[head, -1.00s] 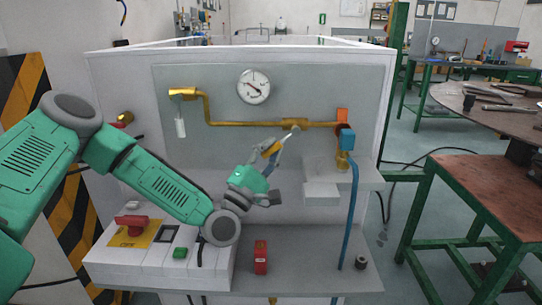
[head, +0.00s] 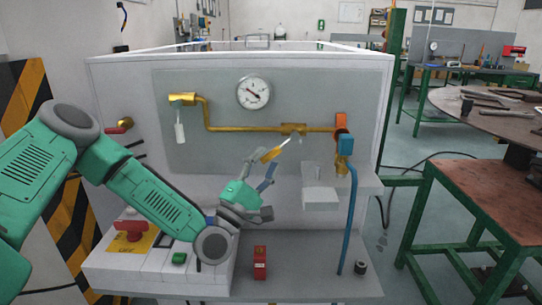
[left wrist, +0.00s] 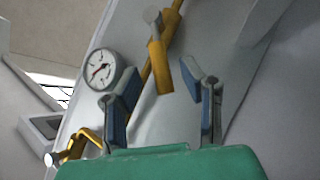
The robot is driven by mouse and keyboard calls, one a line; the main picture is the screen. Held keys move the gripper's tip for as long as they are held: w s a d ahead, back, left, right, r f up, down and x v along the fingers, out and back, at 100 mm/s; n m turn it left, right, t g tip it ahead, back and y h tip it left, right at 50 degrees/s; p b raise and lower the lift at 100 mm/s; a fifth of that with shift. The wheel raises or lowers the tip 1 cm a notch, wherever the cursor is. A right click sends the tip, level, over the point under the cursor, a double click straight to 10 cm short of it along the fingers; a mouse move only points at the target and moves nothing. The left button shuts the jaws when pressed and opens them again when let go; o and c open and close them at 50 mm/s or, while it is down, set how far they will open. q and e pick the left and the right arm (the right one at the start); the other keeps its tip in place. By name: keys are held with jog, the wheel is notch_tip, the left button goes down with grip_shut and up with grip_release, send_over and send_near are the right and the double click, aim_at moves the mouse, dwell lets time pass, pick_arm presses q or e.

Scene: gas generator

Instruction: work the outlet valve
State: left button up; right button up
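A valve (head: 292,129) sits in the middle of the brass pipe on the grey panel. Its lever (head: 272,154) has a yellow-orange grip and slants down to the left. The frames do not label which valve is the outlet. My left gripper (head: 264,180) is open with spread fingers, just below and beside the lever. In the left wrist view, the lever's orange grip (left wrist: 159,68) shows beyond and between the open fingers (left wrist: 163,98), with nothing held. Whether any finger touches the lever is unclear. My right gripper is not in view.
A round gauge (head: 253,92) is above the pipe. Another valve (head: 182,99) is at the upper left. An orange-and-blue fitting (head: 343,140) with a blue hose (head: 349,220) is at right. A white ledge (head: 321,196) juts out right of my gripper. A red switch (head: 131,226) is below.

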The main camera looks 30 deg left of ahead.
pick_arm(q)
jog(key=v, duration=0.9)
jog(key=shift+s+f, duration=0.15)
jog(key=shift+f, duration=0.05)
